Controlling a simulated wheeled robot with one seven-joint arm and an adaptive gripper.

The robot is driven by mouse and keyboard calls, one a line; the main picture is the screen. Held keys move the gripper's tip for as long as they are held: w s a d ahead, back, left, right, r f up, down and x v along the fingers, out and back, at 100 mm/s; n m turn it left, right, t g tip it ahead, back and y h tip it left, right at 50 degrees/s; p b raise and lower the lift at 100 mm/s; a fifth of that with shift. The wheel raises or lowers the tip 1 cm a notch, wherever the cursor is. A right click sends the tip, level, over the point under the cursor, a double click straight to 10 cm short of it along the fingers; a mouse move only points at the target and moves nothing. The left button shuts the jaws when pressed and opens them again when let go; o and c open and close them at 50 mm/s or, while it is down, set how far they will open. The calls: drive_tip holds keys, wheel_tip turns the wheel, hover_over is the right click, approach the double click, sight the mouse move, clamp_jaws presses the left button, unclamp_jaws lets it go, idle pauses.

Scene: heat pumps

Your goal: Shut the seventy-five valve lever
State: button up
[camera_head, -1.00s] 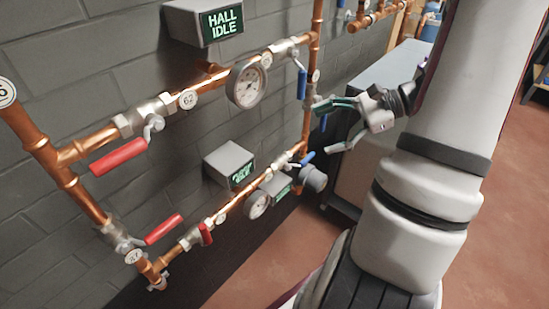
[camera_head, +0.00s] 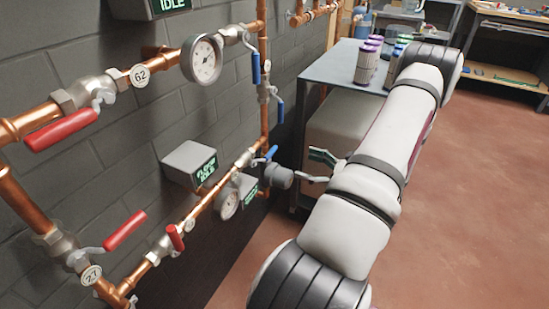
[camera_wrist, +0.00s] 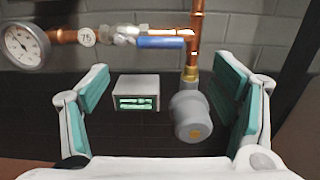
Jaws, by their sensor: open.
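The seventy-five valve has a blue lever (camera_wrist: 160,42) at the top middle of the wrist view, lying roughly along its copper pipe. Its white 75 tag (camera_wrist: 87,37) is just left of the silver valve body (camera_wrist: 125,33). In the head view this blue lever (camera_head: 271,153) shows small on the lower pipe, above a grey cylinder. My gripper (camera_wrist: 162,67) is open and empty, its teal-padded fingers spread wide. The lever appears between and beyond the fingertips, apart from them. In the head view my gripper (camera_head: 318,168) is right of the lever, partly hidden by my arm.
A round gauge (camera_wrist: 23,46) is left of the tag. A grey display box (camera_wrist: 137,93) and grey cylinder (camera_wrist: 190,115) sit below the lever. Other blue and red levers (camera_head: 125,230) line the wall pipes. A grey cabinet (camera_head: 345,65) stands behind my arm.

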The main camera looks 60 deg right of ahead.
sight(273, 153)
drive_tip(key=w, duration=0.3)
drive_tip(key=w+b, duration=0.1)
drive_tip(key=w, duration=0.3)
drive_tip(key=w+b, duration=0.1)
drive_tip(key=w, duration=0.2)
drive_tip(key=shift+w+a, duration=0.2)
drive_tip(key=shift+a, duration=0.2)
drive_tip(key=shift+c, duration=0.6)
drive_tip(key=shift+r, duration=0.1)
drive_tip(key=c, duration=1.4)
